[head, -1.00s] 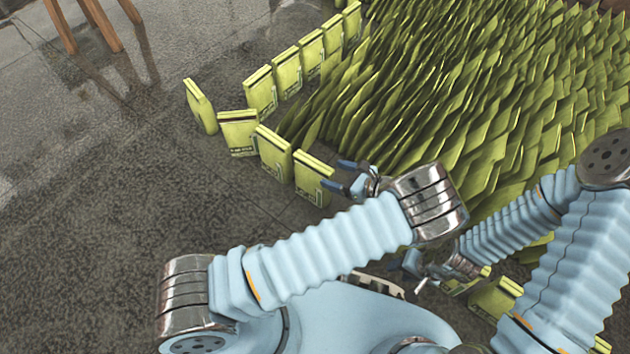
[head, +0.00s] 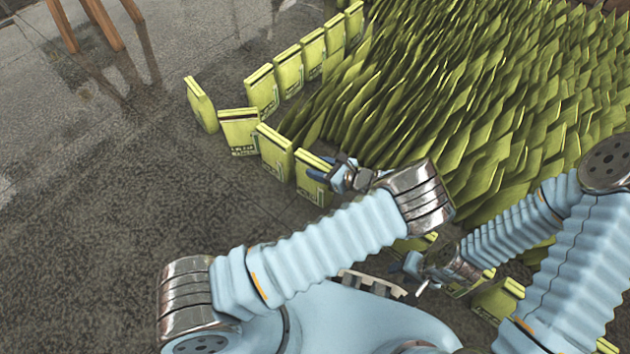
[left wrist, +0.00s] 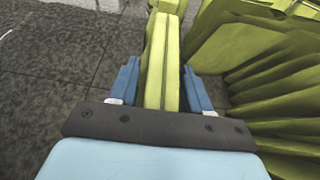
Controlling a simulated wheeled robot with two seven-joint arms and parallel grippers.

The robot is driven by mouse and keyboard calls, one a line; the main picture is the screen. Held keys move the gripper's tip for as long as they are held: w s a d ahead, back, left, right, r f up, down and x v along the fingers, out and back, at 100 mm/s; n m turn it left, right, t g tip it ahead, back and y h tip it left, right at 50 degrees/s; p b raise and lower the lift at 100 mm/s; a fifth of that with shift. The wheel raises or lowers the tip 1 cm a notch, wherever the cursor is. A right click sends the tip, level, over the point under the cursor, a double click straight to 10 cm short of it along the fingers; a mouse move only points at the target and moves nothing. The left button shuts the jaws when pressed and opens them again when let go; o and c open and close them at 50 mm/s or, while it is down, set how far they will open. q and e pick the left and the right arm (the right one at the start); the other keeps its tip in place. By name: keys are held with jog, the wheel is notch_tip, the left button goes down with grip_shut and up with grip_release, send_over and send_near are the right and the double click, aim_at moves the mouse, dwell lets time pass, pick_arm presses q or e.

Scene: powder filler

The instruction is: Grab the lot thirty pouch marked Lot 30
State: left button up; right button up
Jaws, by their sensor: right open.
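A yellow-green box-like pouch (head: 311,184) stands upright at the near end of a curved row. Its printed label is too small to read, so I cannot tell whether it says Lot 30. My left gripper (head: 325,170) is at its upper right side. In the left wrist view the pouch (left wrist: 162,65) lies between the two blue fingers of the left gripper (left wrist: 160,88), one on each side. The fingers look open, with a narrow gap at least on the left. My right gripper (head: 416,276) is open and empty, low near my body.
Similar pouches stand close along the row, such as the neighbouring pouch (head: 275,152) and another (head: 239,132). A dense mass of leaning green pouches (head: 470,110) fills the right. More pouches (head: 497,300) stand near my right arm. The dark floor (head: 110,210) at left is clear.

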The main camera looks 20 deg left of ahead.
pick_arm(q)
grip_shut()
